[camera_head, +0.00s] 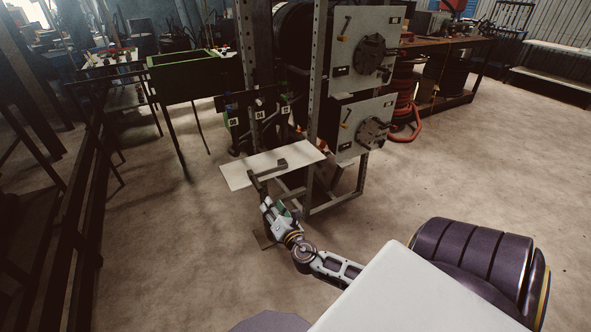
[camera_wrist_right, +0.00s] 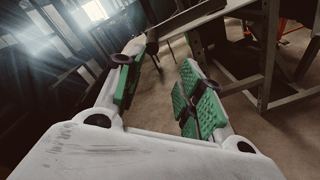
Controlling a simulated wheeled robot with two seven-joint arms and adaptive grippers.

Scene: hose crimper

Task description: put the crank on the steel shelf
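The crank (camera_head: 268,173) is a dark angled bar. It lies on the pale steel shelf (camera_head: 238,175), with one end at or over the shelf's front edge. In the right wrist view a dark end that looks like the crank (camera_wrist_right: 152,42) shows beyond the fingertips, beside the shelf's edge (camera_wrist_right: 190,19). My right gripper (camera_head: 268,204) is just in front of and below the shelf edge. In the wrist view its green-padded fingers (camera_wrist_right: 158,82) are spread apart, with nothing between them. My left gripper is not in view.
A metal rack with two grey panels (camera_head: 366,48) bearing dark handwheels stands behind and right of the shelf. A green open-topped bin (camera_head: 186,72) stands at the back left. A dark railing (camera_head: 85,190) runs along the left. The floor at right is clear.

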